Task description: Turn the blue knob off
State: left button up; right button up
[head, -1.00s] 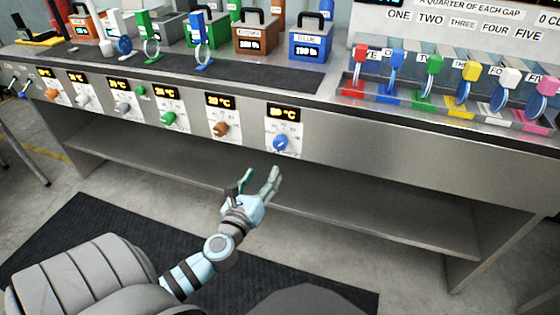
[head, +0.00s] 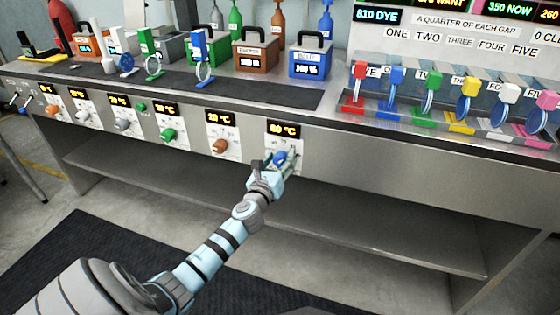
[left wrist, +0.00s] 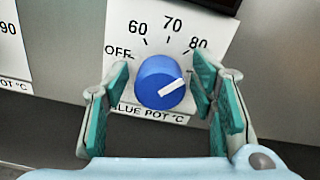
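The blue knob (left wrist: 160,82) sits on a white dial plate marked OFF, 60, 70, 80 and BLUE POT °C. Its white pointer line points right and slightly up, toward the 80 side. My left gripper (left wrist: 160,100) is open, with one finger on each side of the knob; I cannot tell whether either finger touches it. In the head view the knob (head: 280,158) is partly hidden by the left gripper (head: 278,165). The display (head: 283,129) above it reads 80 °C. The blue pot (head: 310,63) stands on the counter above. My right gripper is not in view.
A brown knob (head: 219,146) and a green knob (head: 168,134) are on the same front panel to the left. The counter edge runs above the knobs, and a lower shelf (head: 350,205) lies below. Coloured levers stand on the counter at right.

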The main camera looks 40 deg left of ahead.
pick_arm(q)
jog(key=c, duration=0.9)
jog(key=shift+c, duration=0.2)
